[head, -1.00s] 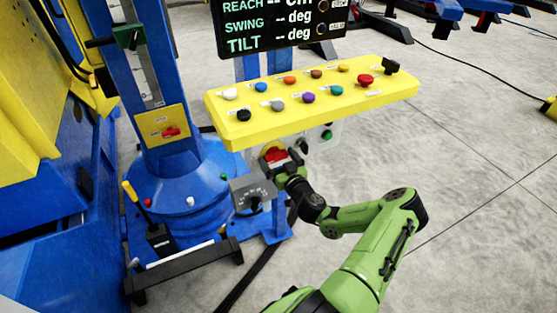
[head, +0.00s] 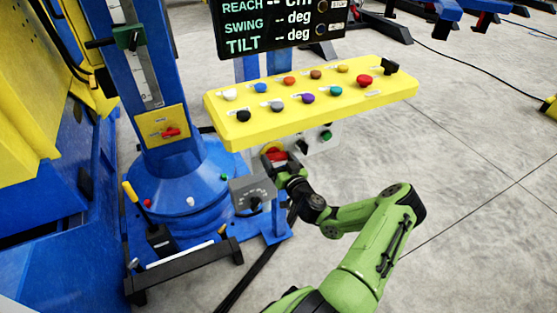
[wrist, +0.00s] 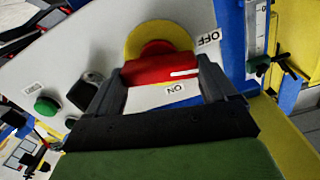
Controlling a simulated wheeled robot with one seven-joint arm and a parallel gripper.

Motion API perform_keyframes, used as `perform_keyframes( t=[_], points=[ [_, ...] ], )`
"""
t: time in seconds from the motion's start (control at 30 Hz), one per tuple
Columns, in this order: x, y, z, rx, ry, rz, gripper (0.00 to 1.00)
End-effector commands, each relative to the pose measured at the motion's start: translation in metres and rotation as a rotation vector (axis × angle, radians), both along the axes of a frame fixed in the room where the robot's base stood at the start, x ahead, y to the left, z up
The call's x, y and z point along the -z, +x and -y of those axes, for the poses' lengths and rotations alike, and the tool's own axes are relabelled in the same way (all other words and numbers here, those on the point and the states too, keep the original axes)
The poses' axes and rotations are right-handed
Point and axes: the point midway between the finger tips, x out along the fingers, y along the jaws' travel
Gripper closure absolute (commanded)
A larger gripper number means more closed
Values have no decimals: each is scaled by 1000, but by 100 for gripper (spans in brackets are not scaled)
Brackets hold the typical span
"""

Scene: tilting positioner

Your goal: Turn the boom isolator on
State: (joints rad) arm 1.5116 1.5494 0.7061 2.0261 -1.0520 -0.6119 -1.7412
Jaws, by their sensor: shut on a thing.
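The boom isolator appears to be the red rotary handle (wrist: 160,66) on a yellow disc (wrist: 150,34), mounted on a pale panel. An OFF label (wrist: 208,40) and an ON label (wrist: 176,88) stand beside the disc. A white line on the handle's right end points between the two labels in the wrist view. My gripper (wrist: 160,84) is shut on the red handle, one finger at each end. In the head view, my gripper (head: 280,165) is at this handle (head: 274,155), below the yellow console, and hides part of it.
The yellow console (head: 385,92) with several coloured buttons overhangs my gripper. A grey box with a knob (head: 252,192) stands close left. A green button (wrist: 47,107) and a black knob (wrist: 82,94) share the panel. Another red switch (head: 171,132) is on the blue column.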

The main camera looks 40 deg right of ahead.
Motion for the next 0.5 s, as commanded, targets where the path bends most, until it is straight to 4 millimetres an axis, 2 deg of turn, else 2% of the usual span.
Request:
perform_keyframes(
  t=[0.5],
  points=[
    [-2, 0, 3, 1, 463, 141, 45]
  ],
)
